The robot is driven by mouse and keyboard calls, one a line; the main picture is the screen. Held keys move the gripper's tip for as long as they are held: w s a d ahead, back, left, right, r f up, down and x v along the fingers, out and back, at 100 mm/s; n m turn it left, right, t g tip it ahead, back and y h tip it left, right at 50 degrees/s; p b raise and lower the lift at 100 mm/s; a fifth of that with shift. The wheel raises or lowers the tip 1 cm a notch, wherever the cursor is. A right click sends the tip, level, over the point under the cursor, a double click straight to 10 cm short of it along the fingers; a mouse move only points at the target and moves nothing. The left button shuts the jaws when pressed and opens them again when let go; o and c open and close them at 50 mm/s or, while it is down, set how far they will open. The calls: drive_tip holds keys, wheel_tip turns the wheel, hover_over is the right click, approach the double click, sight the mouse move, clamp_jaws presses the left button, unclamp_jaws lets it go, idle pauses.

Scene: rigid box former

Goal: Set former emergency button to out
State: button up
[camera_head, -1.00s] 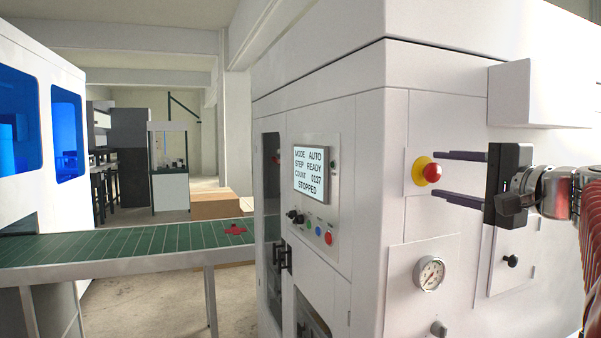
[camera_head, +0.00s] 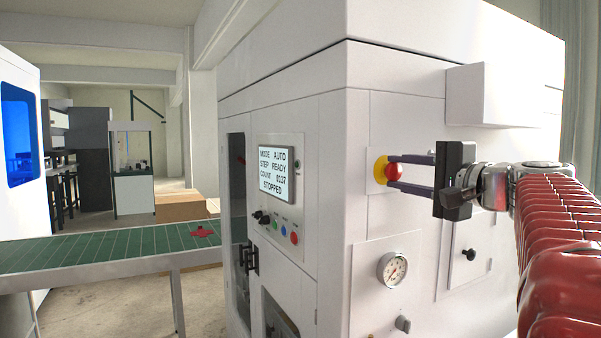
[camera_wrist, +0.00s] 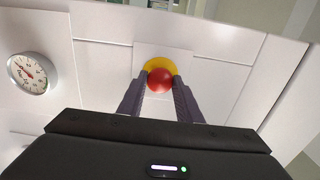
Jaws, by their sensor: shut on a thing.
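The emergency button is a red mushroom head (camera_head: 395,172) on a yellow collar (camera_head: 379,169), mounted on the white side wall of the former (camera_head: 410,120). My gripper (camera_head: 397,172) reaches in from the right, its two dark fingers above and below the red head. In the wrist view the fingers close on both sides of the red head (camera_wrist: 160,80), with the yellow collar (camera_wrist: 160,65) behind it. My gripper is shut on the button head. Whether the button is in or out cannot be told. The former's screen (camera_head: 277,173) reads MODE AUTO, STEP READY, COUNT 0137, STOPPED.
A pressure gauge (camera_head: 393,269) and a grey knob (camera_head: 403,324) sit below the button. A small door with a black knob (camera_head: 469,254) is to the right. A white box (camera_head: 490,95) juts out above. A green conveyor (camera_head: 110,248) runs at the left.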

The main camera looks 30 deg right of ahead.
drive_tip(key=shift+f, duration=0.15)
clamp_jaws()
drive_tip(key=shift+s, duration=0.45)
drive_tip(key=o, duration=0.9)
unclamp_jaws()
drive_tip(key=shift+s, duration=0.1)
drive_tip(key=shift+s+d, duration=0.2)
drive_tip(key=shift+s, duration=6.6)
